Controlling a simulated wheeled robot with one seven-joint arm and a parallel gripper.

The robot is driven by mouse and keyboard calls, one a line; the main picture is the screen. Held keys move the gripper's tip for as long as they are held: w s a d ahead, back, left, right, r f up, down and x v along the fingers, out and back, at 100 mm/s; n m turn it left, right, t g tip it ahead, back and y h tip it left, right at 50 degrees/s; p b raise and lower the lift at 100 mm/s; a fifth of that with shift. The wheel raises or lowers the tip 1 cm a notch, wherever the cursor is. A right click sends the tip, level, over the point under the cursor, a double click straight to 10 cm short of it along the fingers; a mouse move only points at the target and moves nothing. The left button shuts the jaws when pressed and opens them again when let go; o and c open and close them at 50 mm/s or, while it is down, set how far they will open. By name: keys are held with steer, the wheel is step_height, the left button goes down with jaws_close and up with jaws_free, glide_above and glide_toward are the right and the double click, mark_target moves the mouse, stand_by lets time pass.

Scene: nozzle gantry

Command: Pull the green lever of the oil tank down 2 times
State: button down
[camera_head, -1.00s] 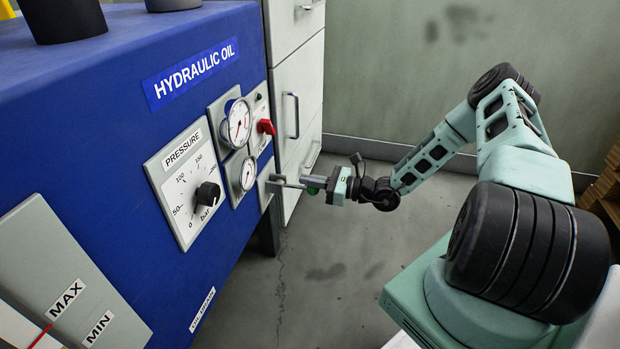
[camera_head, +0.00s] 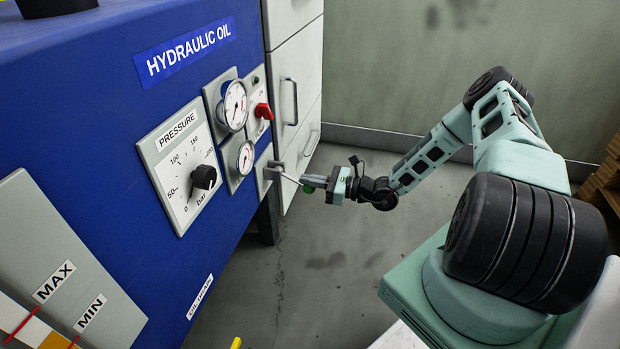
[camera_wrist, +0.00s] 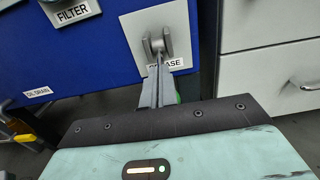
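The blue oil tank (camera_head: 95,140) fills the left of the head view, labelled HYDRAULIC OIL. Its lever (camera_head: 288,178) is a thin metal rod sticking out from a grey bracket (camera_head: 269,173) low on the tank's right end, sloping slightly down. The lever's green knob (camera_head: 309,188) is partly hidden by my gripper (camera_head: 312,183). In the wrist view my gripper's fingers (camera_wrist: 159,88) lie close together over the rod, and a bit of green knob (camera_wrist: 178,98) shows beside the right finger. The fingers look shut and sit on top of the knob; contact is hard to see.
A red switch (camera_head: 264,112), gauges (camera_head: 235,105) and a PRESSURE dial (camera_head: 203,177) are on the tank face above and left of the lever. A pale cabinet (camera_head: 295,70) with handles stands just behind. The floor below the lever is clear.

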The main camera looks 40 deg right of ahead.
steer(key=p+v, duration=0.3)
steer(key=v, duration=0.7)
stand_by(0.7)
stand_by(0.4)
